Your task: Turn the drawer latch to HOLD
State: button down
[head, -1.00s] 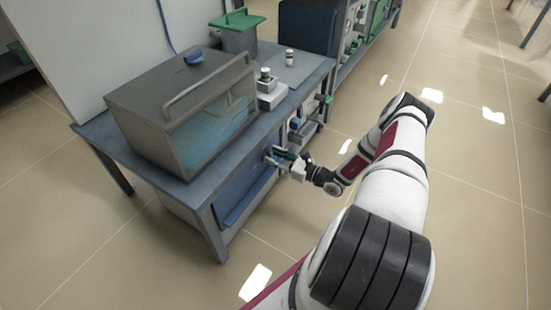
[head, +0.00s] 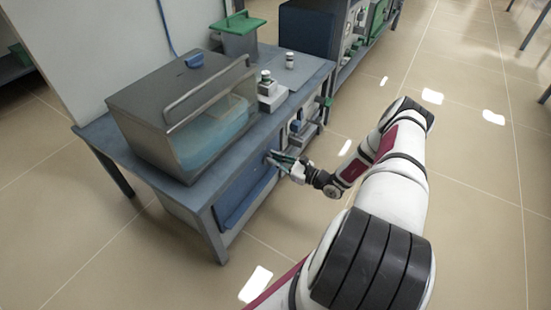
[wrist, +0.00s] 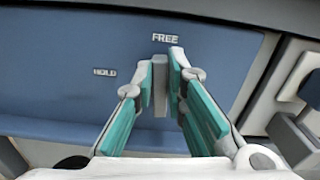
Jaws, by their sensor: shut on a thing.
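The drawer latch (wrist: 160,88) is a small grey upright bar on the blue drawer front (wrist: 60,60). In the wrist view it stands just below the FREE label (wrist: 164,38). The HOLD label (wrist: 104,72) is to its left and lower. My gripper (wrist: 161,80) has teal-padded fingers, one on each side of the bar, and is shut on it. The latch is too small to make out there.
A clear-fronted chamber (head: 180,110) with a long handle stands on the bench top (head: 225,150). A small pale device (head: 271,95) and a green-lidded container (head: 238,30) stand farther back. Knobs and fittings are on the bench front right of my gripper. The floor to the right is clear.

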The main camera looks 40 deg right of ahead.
jog(key=n+p, duration=0.1)
jog(key=n, duration=0.2)
jog(key=n+p, duration=0.1)
jog(key=n, duration=0.2)
jog(key=a+n+p, duration=0.1)
jog(key=n, duration=0.1)
jog(key=shift+s+a+f+n+p, duration=0.1)
jog(key=shift+s+f+n+p, duration=0.15)
jog(key=shift+f+n+p, duration=0.15)
jog(key=n, duration=0.1)
jog(key=n+p, duration=0.1)
jog(key=n, duration=0.1)
jog(key=n+p, duration=0.1)
jog(key=shift+a+f, duration=0.2)
jog(key=shift+f, duration=0.1)
jog(key=shift+s+f+n+p, duration=0.15)
jog(key=shift+n+p, duration=0.15)
jog(key=shift+n, duration=0.6)
jog(key=shift+w+f+n+p, duration=0.15)
jog(key=shift+n+p, duration=0.1)
jog(key=shift+n, duration=0.95)
jog(key=shift+f, duration=0.1)
jog(key=c, duration=1.6)
grip_release()
jog(key=shift+s, duration=0.1)
jog(key=v, duration=1.2)
